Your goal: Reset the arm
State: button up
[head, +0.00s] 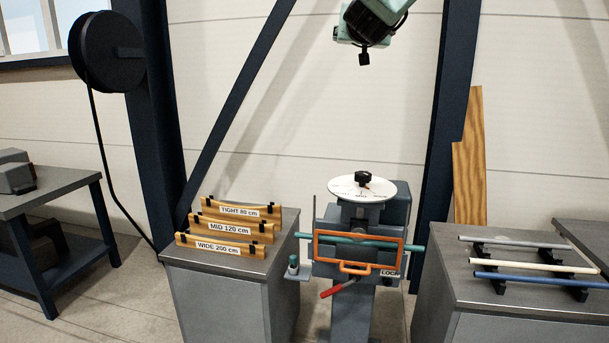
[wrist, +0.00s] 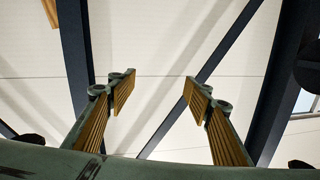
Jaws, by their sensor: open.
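My gripper (wrist: 158,100) shows in the wrist view with its two ribbed fingers wide apart and nothing between them. Behind the fingers are only the pale wall and dark beams. In the head view part of my arm (head: 368,22) hangs at the top centre, high above the bending machine (head: 358,215). The fingertips cannot be made out in that view. The machine has a round white dial (head: 345,188) with a black knob on top, an orange frame (head: 330,236) in front, a teal rod (head: 415,247) through it and a red-handled lever (head: 331,292).
Left of the machine, a grey cabinet (head: 225,270) bears wooden forms labelled TIGHT (head: 225,211), MID (head: 215,228) and WIDE (head: 205,246). To the right, a cabinet (head: 450,290) bears grey, cream and blue rods on a black rack (head: 495,286). The space above the machine is clear.

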jog(key=s+d+f+g+b, duration=0.1)
jog(key=s+f+g, duration=0.3)
jog(key=s+f, duration=1)
jog(key=s+d+f+n+g+b, duration=0.1)
jog(key=s+f+g, duration=0.4)
jog(key=s+f, duration=1)
jog(key=s+d+f+n+g+y+b, duration=0.1)
jog(key=s+d+f+g+b, duration=0.2)
jog(key=s+f, duration=1.2)
jog(key=s+g, duration=0.1)
jog(key=s, duration=2.6)
jog(key=shift+s+d+f+g, duration=0.2)
jog(key=shift+s+d+g, duration=0.1)
jog(key=shift+d, duration=0.05)
